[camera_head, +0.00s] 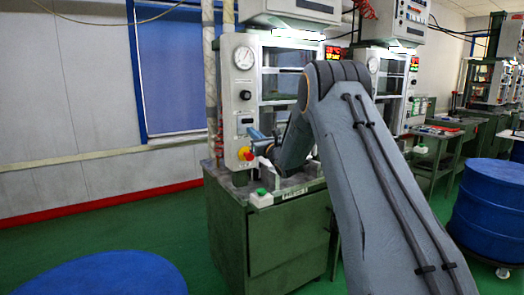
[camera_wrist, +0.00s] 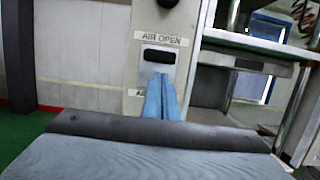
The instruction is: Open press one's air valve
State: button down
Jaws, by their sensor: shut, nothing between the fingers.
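Press one's control panel (camera_head: 243,75) stands at the centre left in the head view, with a round gauge on top and a red-and-yellow button lower down. In the wrist view, the white panel (camera_wrist: 133,75) carries an "AIR OPEN" label (camera_wrist: 164,39) above a black oblong air valve control (camera_wrist: 158,56). A second label below is mostly hidden by my fingers. My gripper (camera_wrist: 162,80) is shut and empty. Its blue fingertips point at the panel just below the black control; I cannot tell if they touch it. It also shows beside the panel in the head view (camera_head: 254,134).
A green cabinet (camera_head: 228,222) carries the press and a small box with a green button (camera_head: 261,197). More presses stand to the right. Blue drums stand at the lower left (camera_head: 100,275) and right (camera_head: 490,215). Green floor is clear left of the cabinet.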

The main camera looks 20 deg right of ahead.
jog(key=s+d+f+b, duration=0.2)
jog(key=s+f, duration=0.3)
jog(key=s, duration=0.4)
jog(key=shift+s+b, duration=0.2)
jog(key=shift+b, duration=0.3)
jog(key=shift+f, duration=0.1)
jog(key=s+a+f+m+g+h+p, duration=0.25)
jog(key=s+f+m+g, duration=0.25)
jog(key=s+m, duration=0.45)
jog(key=s+a+f+m+g+h+p, duration=0.1)
jog(key=s+a+f+m+g+h, duration=0.15)
jog(key=s+f+m+g, duration=0.65)
jog(key=s+a+m+g+p, duration=0.1)
jog(key=s+a+m+g, duration=0.2)
jog(key=s+m, duration=0.7)
jog(key=s+a+f+m+g+p, duration=0.1)
jog(key=s+a+m+g, duration=0.2)
jog(key=s+m, duration=0.7)
jog(key=s, duration=1.1)
jog(key=shift+s, duration=0.4)
